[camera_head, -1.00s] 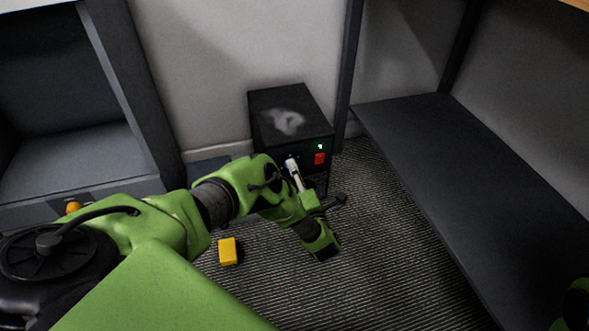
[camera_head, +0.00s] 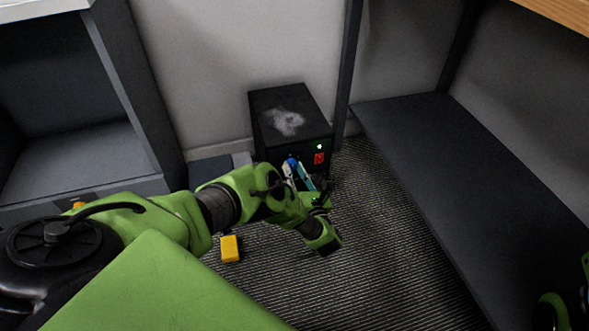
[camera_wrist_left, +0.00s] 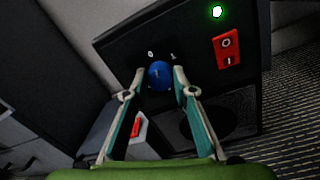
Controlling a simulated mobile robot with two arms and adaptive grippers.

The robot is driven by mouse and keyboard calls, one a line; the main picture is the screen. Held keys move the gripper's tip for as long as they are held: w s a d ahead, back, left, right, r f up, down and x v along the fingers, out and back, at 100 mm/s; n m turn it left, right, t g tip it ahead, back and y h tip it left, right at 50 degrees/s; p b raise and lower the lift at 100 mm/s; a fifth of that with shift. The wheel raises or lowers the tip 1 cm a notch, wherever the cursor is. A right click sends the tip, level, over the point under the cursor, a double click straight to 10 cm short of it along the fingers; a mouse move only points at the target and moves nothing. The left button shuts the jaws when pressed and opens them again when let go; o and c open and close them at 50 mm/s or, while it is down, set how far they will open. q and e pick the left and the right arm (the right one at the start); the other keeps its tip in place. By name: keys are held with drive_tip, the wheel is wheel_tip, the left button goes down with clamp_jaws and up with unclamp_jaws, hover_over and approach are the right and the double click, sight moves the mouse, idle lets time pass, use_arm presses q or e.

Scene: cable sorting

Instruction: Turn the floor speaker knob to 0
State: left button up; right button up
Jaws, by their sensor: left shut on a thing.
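The floor speaker (camera_head: 285,105) is a black box on the carpet against the wall. Its blue knob (camera_wrist_left: 160,75) is on the front panel, with small 0 and 1 marks just above it in the left wrist view. The knob also shows in the head view (camera_head: 290,163). My left gripper (camera_wrist_left: 160,82) has a fingertip on each side of the knob and is shut on it. The knob's pointer is too small to read. Only a green part of my right arm shows at the lower right of the head view; its gripper is not seen.
A red switch (camera_wrist_left: 228,49) and a lit green light (camera_wrist_left: 216,12) are right of the knob. A yellow block (camera_head: 230,249) lies on the carpet. A dark low shelf (camera_head: 480,190) bounds the right side; a grey shelf unit (camera_head: 130,90) stands left.

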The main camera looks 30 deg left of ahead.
use_arm(q)
drive_tip(key=shift+n, duration=1)
drive_tip(key=o, duration=1.1)
drive_tip(key=v, duration=1.2)
drive_tip(key=shift+r, duration=0.15)
